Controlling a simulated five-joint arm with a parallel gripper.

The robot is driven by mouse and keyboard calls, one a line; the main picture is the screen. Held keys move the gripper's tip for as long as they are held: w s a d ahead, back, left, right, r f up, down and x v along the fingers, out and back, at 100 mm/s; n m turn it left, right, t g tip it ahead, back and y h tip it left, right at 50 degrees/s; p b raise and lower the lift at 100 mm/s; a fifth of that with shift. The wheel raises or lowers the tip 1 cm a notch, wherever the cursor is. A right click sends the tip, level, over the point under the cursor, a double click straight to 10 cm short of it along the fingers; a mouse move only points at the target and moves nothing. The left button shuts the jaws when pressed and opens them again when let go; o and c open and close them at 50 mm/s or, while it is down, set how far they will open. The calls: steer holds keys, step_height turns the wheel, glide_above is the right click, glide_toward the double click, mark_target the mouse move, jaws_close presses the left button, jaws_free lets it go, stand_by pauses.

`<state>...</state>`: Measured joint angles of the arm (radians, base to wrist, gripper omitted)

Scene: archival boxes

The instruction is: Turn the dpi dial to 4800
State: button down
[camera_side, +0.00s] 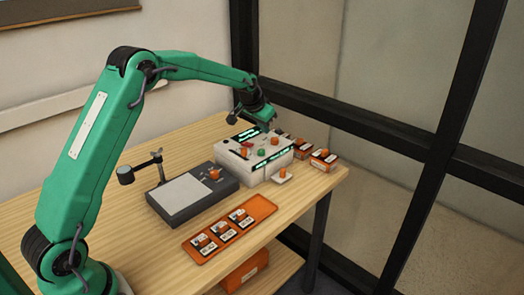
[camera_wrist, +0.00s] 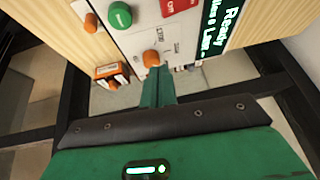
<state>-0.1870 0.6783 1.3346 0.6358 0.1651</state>
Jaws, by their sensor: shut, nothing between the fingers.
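A white box-shaped device (camera_side: 262,171) stands near the table's far right corner, with orange and green knobs and lit green text displays on it. In the wrist view its white panel (camera_wrist: 135,43) carries an orange knob (camera_wrist: 151,58) with small print beside it, too small to read, so I cannot tell which knob is the dpi dial. My gripper (camera_side: 265,127) is over the back of the device. In the wrist view my gripper (camera_wrist: 158,72) is shut and empty, its tips right by the orange knob; I cannot tell whether they touch. A green knob (camera_wrist: 120,15) is further up left.
A grey flat unit (camera_side: 180,216) with an orange knob sits left of the device. An orange tray (camera_side: 204,257) of labelled items lies in front. Small orange boxes (camera_side: 323,158) stand behind right. Dark window frames edge the table's right.

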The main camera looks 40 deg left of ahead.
mark_target(275, 141)
steer(key=shift+r, duration=0.8)
steer(key=shift+w+d, duration=0.1)
steer(key=shift+w, duration=0.05)
steer(key=shift+w+d+r+g+h, duration=0.15)
steer(key=shift+d+r+g, duration=0.15)
steer(key=shift+g, duration=0.35)
steer(key=shift+w+d+r+g+h, duration=0.1)
steer(key=shift+d+r+g+h, duration=0.15)
steer(key=shift+g, duration=0.4)
steer(key=shift+s+f+x, duration=0.1)
steer(key=shift+s+x, duration=0.15)
steer(key=shift+x, duration=0.85)
steer(key=shift+s+f+x, duration=0.1)
steer(key=shift+s+x, duration=0.2)
steer(key=shift+x, duration=0.85)
steer(key=shift+s+x, duration=0.25)
steer(key=shift+x, duration=0.85)
steer(key=shift+w, duration=0.25)
steer(key=shift+s, duration=0.4)
